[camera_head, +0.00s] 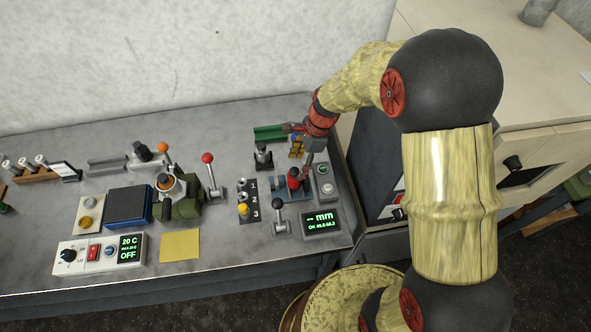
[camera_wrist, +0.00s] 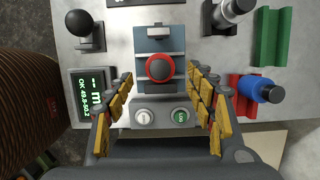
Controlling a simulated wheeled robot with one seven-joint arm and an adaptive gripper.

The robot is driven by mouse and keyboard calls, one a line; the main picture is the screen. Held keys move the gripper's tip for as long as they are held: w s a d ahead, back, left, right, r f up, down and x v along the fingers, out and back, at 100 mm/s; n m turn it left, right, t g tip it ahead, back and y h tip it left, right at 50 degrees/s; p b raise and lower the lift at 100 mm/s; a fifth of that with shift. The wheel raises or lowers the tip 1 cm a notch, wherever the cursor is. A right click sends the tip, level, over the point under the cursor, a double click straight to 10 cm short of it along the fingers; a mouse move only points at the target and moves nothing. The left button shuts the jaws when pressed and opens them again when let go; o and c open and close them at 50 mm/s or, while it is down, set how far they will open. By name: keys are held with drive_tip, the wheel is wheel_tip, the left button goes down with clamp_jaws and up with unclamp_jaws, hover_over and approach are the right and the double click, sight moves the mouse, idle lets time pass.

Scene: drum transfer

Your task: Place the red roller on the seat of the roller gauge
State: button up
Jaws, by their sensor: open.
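The roller gauge (camera_wrist: 158,45) is a blue-grey block with pale bands, in the middle of the wrist view; it also shows in the head view (camera_head: 277,187). In the head view my gripper (camera_head: 298,150) is partly hidden.
A blue cylinder (camera_wrist: 265,90) lies by a red holder right of my fingers, near a green channel (camera_wrist: 271,36). A gauge display (camera_wrist: 91,94) and black-ball lever (camera_wrist: 83,28) stand left. Levers and control boxes fill the bench to the left.

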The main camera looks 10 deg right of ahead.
drive_tip(key=s+d+r+n+t, duration=0.1)
drive_tip(key=s+d+r+n, duration=0.15)
drive_tip(key=r, duration=0.45)
drive_tip(key=s+d+r+n+t+h, duration=0.1)
drive_tip(key=s+r+n, duration=0.2)
drive_tip(key=r, duration=0.4)
drive_tip(key=s+d+r+n, duration=0.1)
drive_tip(key=s+r+n, duration=0.2)
drive_tip(key=r, duration=0.4)
drive_tip(key=s+d+r+n+t+h, duration=0.1)
drive_tip(key=s+d+r+n, duration=0.1)
drive_tip(key=s, duration=0.4)
drive_tip(key=s+d+r+n+t+h, duration=0.1)
drive_tip(key=s+d+r+n+t, duration=0.1)
drive_tip(key=s+r+n, duration=0.3)
drive_tip(key=shift+s+n+t, duration=0.3)
drive_tip(key=shift+s+n, duration=0.65)
drive_tip(key=shift+n, duration=0.3)
drive_tip(key=shift+d, duration=0.1)
wheel_tip(320, 180, down, 8)
drive_tip(key=b, duration=0.7)
drive_tip(key=shift+b, duration=0.4)
drive_tip(key=shift+c, duration=0.3)
